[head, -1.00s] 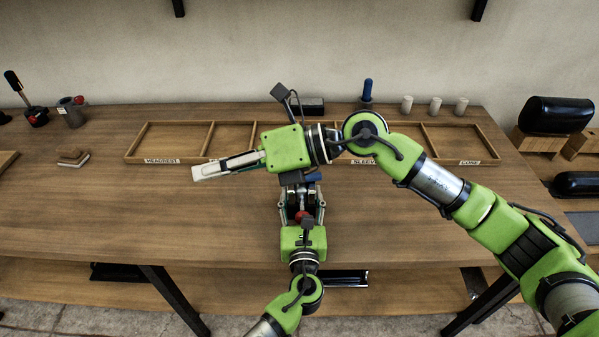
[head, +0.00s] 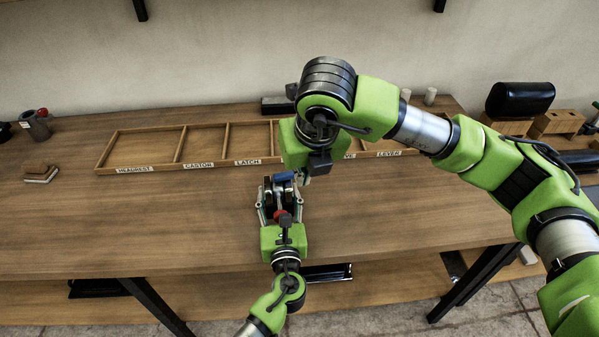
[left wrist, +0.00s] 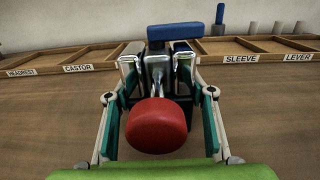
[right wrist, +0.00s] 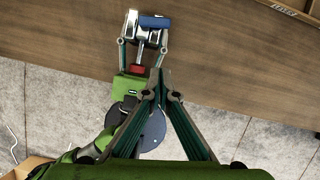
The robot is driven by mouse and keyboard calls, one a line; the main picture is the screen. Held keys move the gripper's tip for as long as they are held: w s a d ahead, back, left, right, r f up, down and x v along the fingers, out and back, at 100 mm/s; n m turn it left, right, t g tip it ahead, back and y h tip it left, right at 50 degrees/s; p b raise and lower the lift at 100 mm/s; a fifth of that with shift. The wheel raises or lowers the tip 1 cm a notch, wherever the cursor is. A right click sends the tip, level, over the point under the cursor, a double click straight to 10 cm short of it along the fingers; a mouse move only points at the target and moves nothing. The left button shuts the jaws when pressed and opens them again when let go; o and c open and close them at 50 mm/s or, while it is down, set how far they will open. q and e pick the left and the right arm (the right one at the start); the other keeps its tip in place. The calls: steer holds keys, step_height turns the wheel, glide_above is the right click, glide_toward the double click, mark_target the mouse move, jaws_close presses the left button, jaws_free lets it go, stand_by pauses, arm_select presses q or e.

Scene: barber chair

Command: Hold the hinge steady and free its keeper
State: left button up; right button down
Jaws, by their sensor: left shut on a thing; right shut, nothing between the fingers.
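The hinge (left wrist: 158,75) is a metal piece with a blue bar, its likely keeper (left wrist: 173,31), across its far end and a red knob (left wrist: 158,125) at its near end. My left gripper (head: 280,190) is shut on the hinge, one finger on each side, near the table's front. In the right wrist view the hinge (right wrist: 145,30), blue bar (right wrist: 155,22) and red knob (right wrist: 137,69) lie beyond my right gripper (right wrist: 160,78). That gripper is shut, empty and apart from the hinge. In the head view its fingers are mostly hidden behind its wrist.
A divided wooden tray (head: 146,171) with labels such as HEADREST, CASTOR and LATCH runs along the back of the table (head: 150,225). The table left of the hinge is clear.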

mark_target(286, 176)
steer(key=w+a+f, duration=0.1)
steer(key=w+f, duration=0.5)
steer(key=f, duration=0.1)
steer(key=shift+w+a, duration=0.15)
steer(key=shift+w, duration=0.2)
